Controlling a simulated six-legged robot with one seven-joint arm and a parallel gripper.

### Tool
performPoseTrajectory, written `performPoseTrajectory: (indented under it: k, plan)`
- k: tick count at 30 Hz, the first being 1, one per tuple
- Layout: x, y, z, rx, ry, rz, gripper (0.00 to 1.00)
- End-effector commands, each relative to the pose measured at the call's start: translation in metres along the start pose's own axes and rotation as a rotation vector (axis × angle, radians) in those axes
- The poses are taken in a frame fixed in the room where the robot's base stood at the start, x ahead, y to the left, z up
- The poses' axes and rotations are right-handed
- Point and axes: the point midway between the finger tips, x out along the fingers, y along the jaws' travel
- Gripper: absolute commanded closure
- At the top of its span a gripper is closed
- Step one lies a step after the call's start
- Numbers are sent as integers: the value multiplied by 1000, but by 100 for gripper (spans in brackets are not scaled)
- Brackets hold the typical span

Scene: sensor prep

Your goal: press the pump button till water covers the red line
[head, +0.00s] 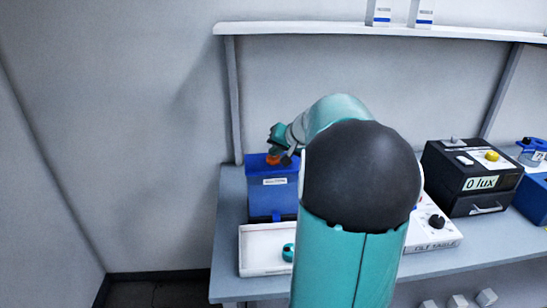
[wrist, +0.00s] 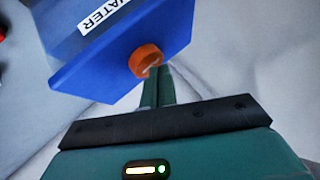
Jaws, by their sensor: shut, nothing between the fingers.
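A blue box (head: 272,197) stands at the left end of the bench, with a white label on its front. In the wrist view its blue top (wrist: 105,70) shows, with a label reading "WATER". An orange round button (head: 273,160) sits on the box and also shows in the wrist view (wrist: 146,58). My gripper (wrist: 157,72) is shut and empty, with its fingertips at the button's near edge. I cannot tell whether they touch it or whether it is pressed. In the head view my gripper (head: 284,158) is over the box. I cannot make out the red line or the water level.
A white tray (head: 258,262) with a teal round part (head: 288,252) lies in front of the box. To the right stand the tilt table (head: 432,232) with a black knob and a black box (head: 470,180) reading "0 lux". A shelf (head: 300,28) runs above the bench.

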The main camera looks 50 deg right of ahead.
Motion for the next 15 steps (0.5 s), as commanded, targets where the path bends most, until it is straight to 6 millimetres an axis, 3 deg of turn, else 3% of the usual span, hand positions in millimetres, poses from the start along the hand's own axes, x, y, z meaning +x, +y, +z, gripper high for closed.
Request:
performPoseTrajectory:
  k: [15]
  plan:
    - [4, 3, 3, 1, -1, 0, 100]
